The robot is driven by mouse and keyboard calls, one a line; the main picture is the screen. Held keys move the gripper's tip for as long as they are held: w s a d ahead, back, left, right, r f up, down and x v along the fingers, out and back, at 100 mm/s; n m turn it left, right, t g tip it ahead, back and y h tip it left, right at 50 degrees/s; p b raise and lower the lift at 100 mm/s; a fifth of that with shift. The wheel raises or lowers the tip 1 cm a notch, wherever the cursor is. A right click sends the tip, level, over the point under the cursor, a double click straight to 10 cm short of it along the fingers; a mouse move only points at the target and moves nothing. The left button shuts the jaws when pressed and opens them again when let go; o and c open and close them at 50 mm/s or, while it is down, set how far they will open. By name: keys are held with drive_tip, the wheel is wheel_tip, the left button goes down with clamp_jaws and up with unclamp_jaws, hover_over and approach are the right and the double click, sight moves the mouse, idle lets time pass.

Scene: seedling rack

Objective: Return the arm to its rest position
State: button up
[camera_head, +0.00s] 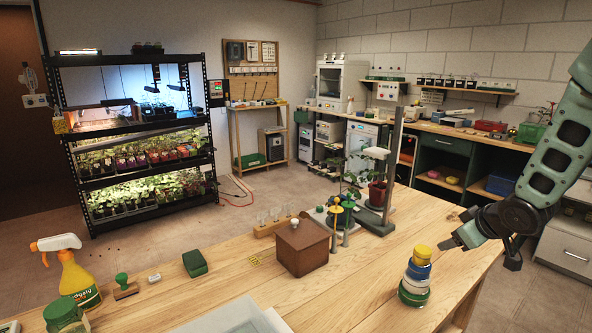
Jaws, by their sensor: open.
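My arm (553,150) comes in from the right edge, bent downward, in dark green and black. My gripper (484,250) hangs beyond the table's right edge, its jaws apart and nothing seen between them. One finger points left towards the table; the other points down. A stack of round pieces (415,278), yellow on top with blue, white and green below, stands upright on the wooden table (340,300), left of my gripper and apart from it.
On the table stand a brown box (302,247), a potted seedling (377,193) by a grey post, a green sponge (195,263), a stamp (124,287) and a spray bottle (78,275). A workbench (445,150) runs behind my arm. Floor (545,298) shows at lower right.

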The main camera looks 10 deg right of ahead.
drive_tip(key=s+a+r+n+g, duration=0.1)
drive_tip(key=s+a+g, duration=0.2)
drive_tip(key=s+a, duration=0.5)
drive_tip(key=s+a+r+n+g+y, duration=0.1)
drive_tip(key=s+a, duration=0.7)
drive_tip(key=a, duration=0.9)
drive_tip(key=s+a+r+n+g, duration=0.2)
drive_tip(key=s+a+g, duration=0.2)
drive_tip(key=s+a, duration=0.5)
drive_tip(key=a, duration=0.4)
drive_tip(key=shift+r+n+g+y, duration=0.25)
drive_tip(key=shift+n+g+y, duration=0.05)
